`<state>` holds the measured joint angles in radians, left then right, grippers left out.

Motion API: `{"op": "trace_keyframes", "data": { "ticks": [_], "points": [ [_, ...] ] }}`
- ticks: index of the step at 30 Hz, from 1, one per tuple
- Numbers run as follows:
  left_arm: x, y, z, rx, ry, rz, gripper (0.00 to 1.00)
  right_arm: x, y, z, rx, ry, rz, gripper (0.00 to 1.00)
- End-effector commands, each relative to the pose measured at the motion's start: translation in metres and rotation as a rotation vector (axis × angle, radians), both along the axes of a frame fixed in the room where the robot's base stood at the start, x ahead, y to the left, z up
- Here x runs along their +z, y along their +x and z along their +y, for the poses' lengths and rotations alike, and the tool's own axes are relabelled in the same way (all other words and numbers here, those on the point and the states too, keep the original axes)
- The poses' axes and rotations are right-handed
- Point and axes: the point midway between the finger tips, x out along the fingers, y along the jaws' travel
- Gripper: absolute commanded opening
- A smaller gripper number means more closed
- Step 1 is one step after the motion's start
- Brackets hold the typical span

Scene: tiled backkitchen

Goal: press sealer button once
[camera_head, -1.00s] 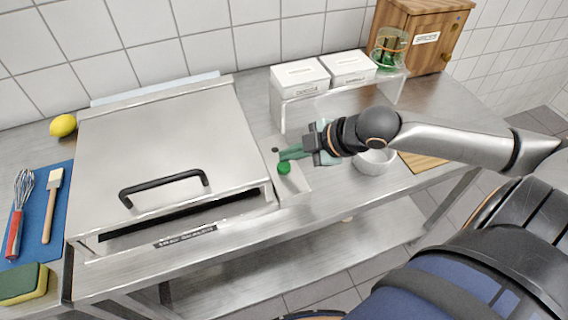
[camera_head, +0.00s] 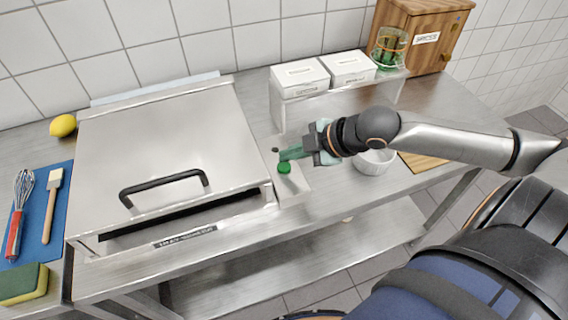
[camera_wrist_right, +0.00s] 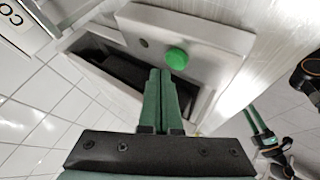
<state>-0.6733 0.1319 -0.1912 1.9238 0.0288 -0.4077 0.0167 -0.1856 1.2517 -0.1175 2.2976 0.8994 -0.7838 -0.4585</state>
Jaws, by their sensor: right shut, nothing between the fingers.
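The sealer (camera_head: 165,135) is a steel box with a black-handled lid, standing on the counter's left part. Its green round button (camera_head: 284,167) sits on a light panel at its right front corner and also shows in the right wrist view (camera_wrist_right: 177,58). My right gripper (camera_head: 284,154) is shut and empty, its green fingers pointing left. In the right wrist view its fingertips (camera_wrist_right: 158,73) are close beside the button, with the button's face uncovered; I cannot tell whether they touch. Another green-fingered gripper (camera_wrist_right: 257,124), apparently my left, shows small at that view's right; its opening is unclear.
A white bowl (camera_head: 374,161) and a wooden board (camera_head: 421,161) lie right of my right gripper. White boxes (camera_head: 300,77) stand on a raised shelf behind it. A blue mat (camera_head: 60,216) with a whisk and brush, a sponge and a lemon (camera_head: 63,125) are at left.

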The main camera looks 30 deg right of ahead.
Motion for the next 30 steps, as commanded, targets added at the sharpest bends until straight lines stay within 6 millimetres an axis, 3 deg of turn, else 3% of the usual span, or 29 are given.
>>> {"op": "trace_keyframes", "data": {
  "ticks": [30],
  "points": [
    [0.001,0.0,0.0,0.001,0.001,0.002,0.57,-0.01,0.0,0.0,0.0,0.0,0.0,0.0]
  ]
}}
